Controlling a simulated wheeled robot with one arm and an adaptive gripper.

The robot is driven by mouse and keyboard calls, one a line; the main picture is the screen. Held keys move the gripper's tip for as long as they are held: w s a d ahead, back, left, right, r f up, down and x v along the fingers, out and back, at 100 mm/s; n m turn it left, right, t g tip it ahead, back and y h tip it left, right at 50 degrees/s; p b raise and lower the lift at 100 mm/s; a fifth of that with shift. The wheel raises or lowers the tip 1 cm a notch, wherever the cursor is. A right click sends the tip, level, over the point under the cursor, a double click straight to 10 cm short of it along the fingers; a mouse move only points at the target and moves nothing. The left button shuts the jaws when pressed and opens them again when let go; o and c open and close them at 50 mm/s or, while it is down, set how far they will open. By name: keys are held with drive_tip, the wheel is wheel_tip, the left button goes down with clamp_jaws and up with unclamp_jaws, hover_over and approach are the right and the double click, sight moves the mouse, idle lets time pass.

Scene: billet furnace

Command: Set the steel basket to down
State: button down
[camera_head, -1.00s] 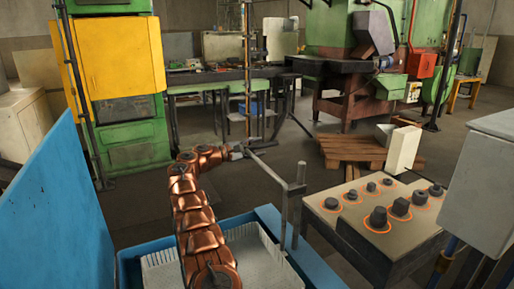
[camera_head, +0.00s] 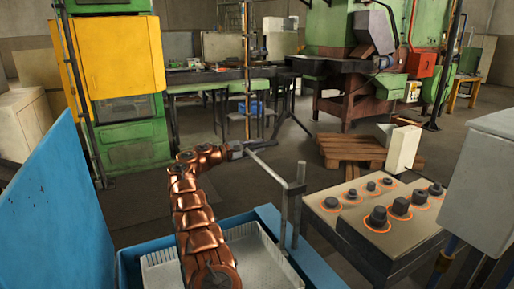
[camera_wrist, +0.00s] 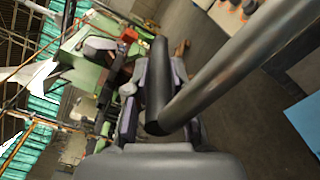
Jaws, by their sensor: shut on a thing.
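The steel basket (camera_head: 262,257) is a pale, perforated basket sitting inside the blue tank (camera_head: 318,265) at the bottom of the head view. My arm covers part of it. A grey upright post (camera_head: 297,205) rises at the tank's right side. A grey bar (camera_head: 270,167) runs from the post's top toward the far left. My gripper (camera_head: 240,150) is shut on the free end of this bar, high above and beyond the basket. In the wrist view, the bar (camera_wrist: 235,70) slants from the upper right down to the dark gripper fingers (camera_wrist: 150,95).
A table with dark knobs and orange rings (camera_head: 372,210) stands right of the tank, with a grey box (camera_head: 485,180) beside it. A blue panel (camera_head: 55,215) rises on the left. A wooden pallet (camera_head: 350,149) lies farther back. Open floor lies beyond the tank.

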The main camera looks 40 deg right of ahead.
wheel_tip(320, 180, down, 19)
drive_tip(key=b, duration=0.6)
drive_tip(key=shift+b, duration=0.35)
drive_tip(key=c, duration=1)
unclamp_jaws()
drive_tip(key=shift+r, duration=0.1)
drive_tip(key=shift+a, duration=0.1)
drive_tip(key=v, duration=1.1)
drive_tip(key=shift+a, duration=0.4)
